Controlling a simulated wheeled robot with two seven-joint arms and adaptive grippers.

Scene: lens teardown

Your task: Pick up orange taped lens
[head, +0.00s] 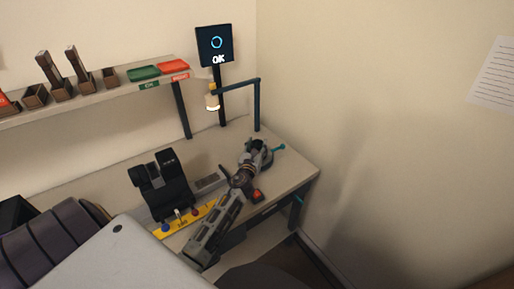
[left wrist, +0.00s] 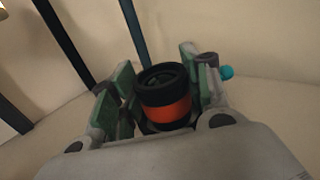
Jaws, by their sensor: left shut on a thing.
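The orange taped lens (left wrist: 165,108) is a short black cylinder with a wide orange band and a dark glass top. In the left wrist view it stands between the green-padded fingers of my left gripper (left wrist: 160,90), which is shut on it. In the head view my left gripper (head: 258,155) is over the right part of the bench, and the lens cannot be made out clearly there. Whether the lens is lifted or still resting on something cannot be told. My right gripper is not in view.
A black stand (head: 162,185) and a yellow strip (head: 190,219) with coloured knobs are left of my arm. A teal-tipped handle (head: 278,148) is close right of the gripper. A lamp (head: 212,99) and OK screen (head: 215,45) stand behind. A shelf (head: 120,91) holds trays.

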